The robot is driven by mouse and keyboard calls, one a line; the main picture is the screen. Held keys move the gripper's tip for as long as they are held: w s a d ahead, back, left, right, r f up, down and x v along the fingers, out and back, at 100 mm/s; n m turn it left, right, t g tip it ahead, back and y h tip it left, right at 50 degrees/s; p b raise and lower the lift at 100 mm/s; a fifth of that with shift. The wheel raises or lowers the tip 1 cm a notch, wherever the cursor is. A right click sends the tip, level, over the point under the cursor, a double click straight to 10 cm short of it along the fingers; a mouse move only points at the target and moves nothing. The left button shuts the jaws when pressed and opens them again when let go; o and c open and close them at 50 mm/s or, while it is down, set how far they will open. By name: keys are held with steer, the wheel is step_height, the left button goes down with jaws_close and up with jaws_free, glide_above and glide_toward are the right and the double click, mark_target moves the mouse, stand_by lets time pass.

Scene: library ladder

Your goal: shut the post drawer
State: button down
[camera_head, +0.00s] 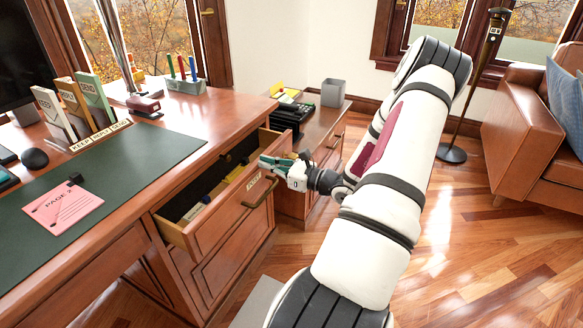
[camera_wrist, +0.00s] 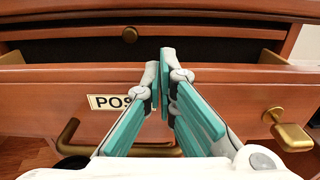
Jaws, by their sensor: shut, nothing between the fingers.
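The post drawer (camera_head: 206,227) stands pulled out from the right end of the wooden desk, with papers and small items inside. In the wrist view its front (camera_wrist: 60,119) carries a partly hidden label reading "POS" (camera_wrist: 104,101) and a brass bar handle (camera_wrist: 68,136). My gripper (camera_head: 275,162) is at the drawer's front, near its top edge. In the wrist view my gripper (camera_wrist: 162,62) is shut and empty, its fingertips over the top of the drawer front to the right of the label. I cannot tell whether they touch it.
The desk top (camera_head: 190,125) holds a pink note (camera_head: 63,205), a stapler (camera_head: 144,105) and a pen holder (camera_head: 186,86). A low side cabinet (camera_head: 318,130) stands behind the drawer. Open floor (camera_head: 480,255) lies right of my arm.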

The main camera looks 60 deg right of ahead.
steer(key=w, duration=0.6)
steer(key=shift+w+a, duration=0.25)
steer(key=shift+w, duration=0.05)
